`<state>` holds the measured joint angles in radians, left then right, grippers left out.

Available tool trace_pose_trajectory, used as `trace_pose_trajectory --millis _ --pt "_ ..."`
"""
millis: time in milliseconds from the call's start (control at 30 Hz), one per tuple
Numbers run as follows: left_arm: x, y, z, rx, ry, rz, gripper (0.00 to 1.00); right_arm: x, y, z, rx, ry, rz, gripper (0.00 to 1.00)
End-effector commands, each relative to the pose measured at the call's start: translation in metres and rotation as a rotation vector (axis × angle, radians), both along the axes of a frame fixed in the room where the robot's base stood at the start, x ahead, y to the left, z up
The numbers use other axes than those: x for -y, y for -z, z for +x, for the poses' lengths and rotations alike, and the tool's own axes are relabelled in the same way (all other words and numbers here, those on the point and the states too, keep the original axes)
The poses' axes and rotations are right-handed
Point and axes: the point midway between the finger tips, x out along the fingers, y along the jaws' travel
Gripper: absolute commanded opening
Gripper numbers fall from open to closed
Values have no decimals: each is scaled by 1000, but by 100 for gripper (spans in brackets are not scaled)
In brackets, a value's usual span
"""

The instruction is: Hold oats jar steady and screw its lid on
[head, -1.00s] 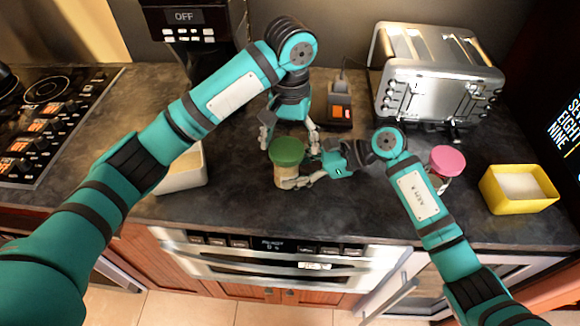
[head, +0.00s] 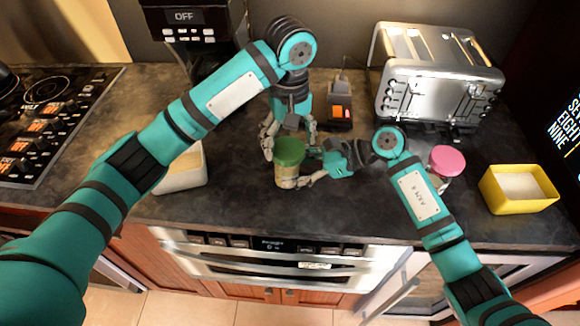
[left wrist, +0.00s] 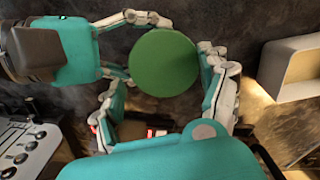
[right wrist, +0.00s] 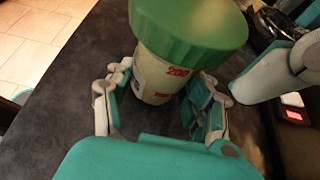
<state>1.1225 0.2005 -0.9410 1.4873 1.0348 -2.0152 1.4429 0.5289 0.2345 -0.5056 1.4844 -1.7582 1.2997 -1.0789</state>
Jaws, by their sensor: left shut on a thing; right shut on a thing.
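The oats jar (head: 286,177) is a pale jar with red print, standing upright on the dark counter in the head view. Its green lid (head: 288,151) sits on its top; the right wrist view shows the lid (right wrist: 190,25) over the jar (right wrist: 158,80), and the thread is hidden. My right gripper (head: 298,170) is shut on the jar's body from the right, low down. My left gripper (head: 289,142) comes from behind and above and is shut on the lid. In the left wrist view its fingers flank the round lid (left wrist: 164,62).
A pink-lidded jar (head: 446,160) stands right of my right wrist, with a yellow container (head: 518,205) beyond it. A cream box (head: 183,182) is at left. A toaster (head: 435,80) and coffee machine (head: 200,50) stand behind. The counter's front edge is close to the jar.

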Motion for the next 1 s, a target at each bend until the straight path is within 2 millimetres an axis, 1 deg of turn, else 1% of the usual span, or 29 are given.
trace_pose_trajectory --millis 33,267,467,700,900,1000 --pt "3 0 0 3 4 -9 57 -2 2 -2 -2 -5 -2 0" --pt "5 0 0 4 7 -12 27 -4 1 -4 -2 -12 0 0" --pt "6 1 -1 2 39 -13 27 -6 1 -5 -2 -17 4 0" --pt "6 2 -1 1 334 -12 26 -7 0 -6 -2 -19 7 0" --pt "6 3 -2 -2 454 -12 26 -7 0 -6 -5 -19 8 0" --pt "6 3 -2 -3 577 -13 26 -7 0 -6 -4 -18 8 0"
